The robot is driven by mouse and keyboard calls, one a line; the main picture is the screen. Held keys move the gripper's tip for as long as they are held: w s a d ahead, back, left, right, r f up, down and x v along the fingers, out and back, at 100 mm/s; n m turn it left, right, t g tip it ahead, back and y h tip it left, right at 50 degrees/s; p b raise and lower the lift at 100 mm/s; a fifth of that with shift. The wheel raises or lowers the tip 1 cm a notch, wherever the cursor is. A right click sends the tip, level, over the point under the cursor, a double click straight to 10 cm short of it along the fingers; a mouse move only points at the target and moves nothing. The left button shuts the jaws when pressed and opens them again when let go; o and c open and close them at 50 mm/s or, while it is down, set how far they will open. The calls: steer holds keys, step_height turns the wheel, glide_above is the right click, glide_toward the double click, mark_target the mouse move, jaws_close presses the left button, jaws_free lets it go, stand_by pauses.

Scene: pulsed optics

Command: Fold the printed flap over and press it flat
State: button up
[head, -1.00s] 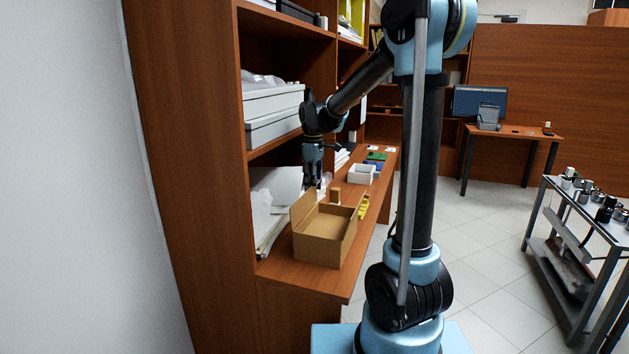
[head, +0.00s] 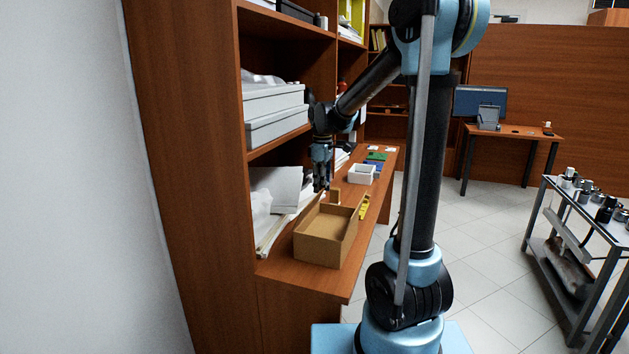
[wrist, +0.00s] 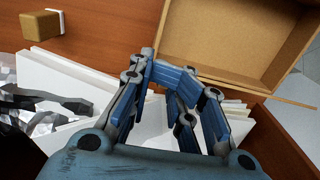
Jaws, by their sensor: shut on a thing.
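The open cardboard box (head: 322,251) stands on the wooden desk, and its bare inside also shows in the wrist view (wrist: 240,38). No flap stands up from its left side. I cannot make out where the flap lies or any print on it. My gripper (head: 321,188) is at the box's back left corner. In the wrist view its blue fingers (wrist: 178,78) are close to the left wall's rim. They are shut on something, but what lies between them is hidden. I cannot tell whether they touch the box.
A small wooden block (wrist: 42,25) is behind the box. White papers (head: 275,190) lie to its left, under the shelf with white boxes (head: 275,115). A yellow item (head: 364,207) and a white tray (head: 362,174) are further back on the desk (head: 330,284).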

steer(key=shift+s+d+f, duration=0.15)
steer(key=shift+d+f, duration=0.05)
steer(key=shift+d, duration=0.2)
steer(key=shift+s+d+f, duration=0.15)
steer(key=shift+d, duration=0.25)
steer(key=shift+s+d+f, duration=0.25)
steer(key=shift+d+f, duration=0.35)
steer(key=shift+d, duration=0.1)
steer(key=o, duration=1.3)
steer(key=shift+c, duration=0.2)
step_height(320, 180, up, 8)
